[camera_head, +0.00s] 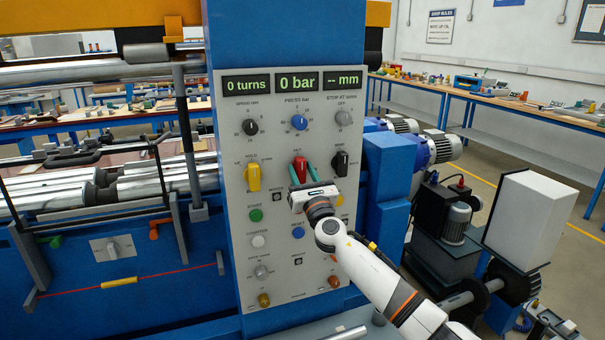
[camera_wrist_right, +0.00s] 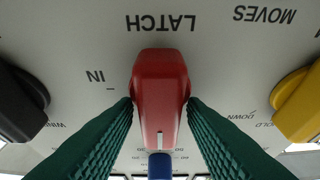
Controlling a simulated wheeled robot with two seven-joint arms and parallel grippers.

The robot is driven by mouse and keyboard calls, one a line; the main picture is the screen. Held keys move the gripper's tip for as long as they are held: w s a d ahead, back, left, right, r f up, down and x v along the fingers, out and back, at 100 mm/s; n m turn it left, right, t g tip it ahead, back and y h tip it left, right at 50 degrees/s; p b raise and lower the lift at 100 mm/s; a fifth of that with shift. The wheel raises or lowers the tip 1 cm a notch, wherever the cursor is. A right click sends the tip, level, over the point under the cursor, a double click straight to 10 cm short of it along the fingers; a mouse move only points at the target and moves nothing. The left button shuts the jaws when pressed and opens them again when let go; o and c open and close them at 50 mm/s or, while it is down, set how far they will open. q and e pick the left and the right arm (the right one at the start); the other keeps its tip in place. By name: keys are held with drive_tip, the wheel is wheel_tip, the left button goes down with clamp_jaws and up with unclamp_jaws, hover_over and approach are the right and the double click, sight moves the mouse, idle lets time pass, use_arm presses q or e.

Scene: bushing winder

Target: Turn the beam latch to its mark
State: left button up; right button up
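The beam latch is a red knob (camera_head: 300,167) on the grey control panel (camera_head: 228,108), under the pressure dial. In the right wrist view, which is upside down, the knob (camera_wrist_right: 160,85) sits under the word LATCH, and its white pointer line is at the lower end, upright in the head view. An IN label with a short tick (camera_wrist_right: 98,78) is at its left in the wrist view. My right gripper (camera_head: 303,176) has its green fingertips on both sides of the knob, seemingly touching it. My left gripper is not in view.
A yellow knob (camera_head: 253,178) and a black knob (camera_head: 340,163) flank the latch closely. Other dials and coloured buttons, including a green one (camera_head: 255,214), lie around. The displays (camera_head: 297,82) read 0 turns, 0 bar and -- mm. A blue column (camera_head: 385,190) stands right of the panel.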

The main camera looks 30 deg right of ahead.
drive_tip(key=c, duration=0.7)
drive_tip(key=shift+m+h, duration=0.4)
drive_tip(key=shift+m, duration=0.2)
drive_tip(key=m+g+h, duration=0.1)
drive_tip(key=m+h, duration=0.1)
drive_tip(key=m, duration=0.2)
drive_tip(key=m+g+h, duration=0.1)
drive_tip(key=m, duration=0.2)
drive_tip(key=m+g+h+p, duration=0.1)
drive_tip(key=m, duration=0.2)
drive_tip(key=shift+m+h, duration=0.3)
drive_tip(key=m+g, duration=0.1)
drive_tip(key=m, duration=0.1)
drive_tip(key=m+g+p, duration=0.1)
drive_tip(key=m, duration=0.2)
drive_tip(key=shift+m+h, duration=0.3)
drive_tip(key=shift+h, duration=0.1)
drive_tip(key=shift+m+g+y+p, duration=0.15)
drive_tip(key=shift+m+g+p, duration=0.55)
drive_tip(key=shift+m, duration=0.6)
drive_tip(key=shift+m+g+y+p, duration=0.15)
drive_tip(key=shift+m+g+p, duration=0.35)
drive_tip(key=shift+m+p, duration=0.6)
drive_tip(key=shift+f+m, duration=0.1)
drive_tip(key=shift+m, duration=0.2)
